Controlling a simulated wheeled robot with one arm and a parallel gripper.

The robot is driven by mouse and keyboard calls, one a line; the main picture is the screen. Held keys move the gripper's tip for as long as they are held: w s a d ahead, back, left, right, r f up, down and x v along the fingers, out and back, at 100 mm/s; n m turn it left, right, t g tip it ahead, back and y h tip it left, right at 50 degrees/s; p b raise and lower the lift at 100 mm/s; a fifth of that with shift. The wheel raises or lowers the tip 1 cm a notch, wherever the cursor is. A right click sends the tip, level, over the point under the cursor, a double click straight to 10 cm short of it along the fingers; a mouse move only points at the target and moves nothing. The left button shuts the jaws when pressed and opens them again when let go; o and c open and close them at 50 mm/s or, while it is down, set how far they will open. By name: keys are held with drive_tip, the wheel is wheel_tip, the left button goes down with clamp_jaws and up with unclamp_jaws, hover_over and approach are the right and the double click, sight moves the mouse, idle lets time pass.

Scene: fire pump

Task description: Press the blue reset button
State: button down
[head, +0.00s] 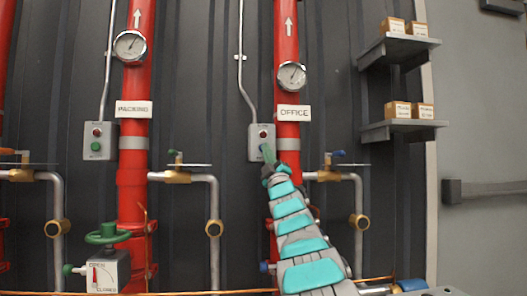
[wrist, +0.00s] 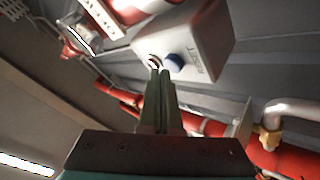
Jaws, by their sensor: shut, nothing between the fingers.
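The grey control box (head: 256,138) hangs beside the right red pipe, just below the OFFICE sign. In the wrist view the same box (wrist: 205,42) carries a round blue button (wrist: 174,63) beside the printed word RESET, and a red round part (wrist: 154,62) to the left. My gripper (head: 267,151) is shut and empty, its fingertips in front of the lower part of the box. In the wrist view the shut fingertips (wrist: 159,74) appear just left of the blue button and partly overlap the red part. I cannot tell whether they touch the box.
A second grey box (head: 100,141) with a green button hangs by the PACKING pipe (head: 132,190). Brass valves with side pipes (head: 335,176) flank the red pipes. Shelves with small boxes (head: 402,125) are at the right. A green handwheel (head: 107,234) is at the lower left.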

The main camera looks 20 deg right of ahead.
drive_tip(key=shift+s+a, duration=0.1)
drive_tip(key=shift+s, duration=0.25)
drive_tip(key=s, duration=0.1)
drive_tip(key=s+a+b, duration=0.1)
drive_tip(key=s, duration=0.1)
drive_tip(key=s+b, duration=0.1)
drive_tip(key=s, duration=0.1)
drive_tip(key=shift+a, duration=0.25)
idle(0.9)
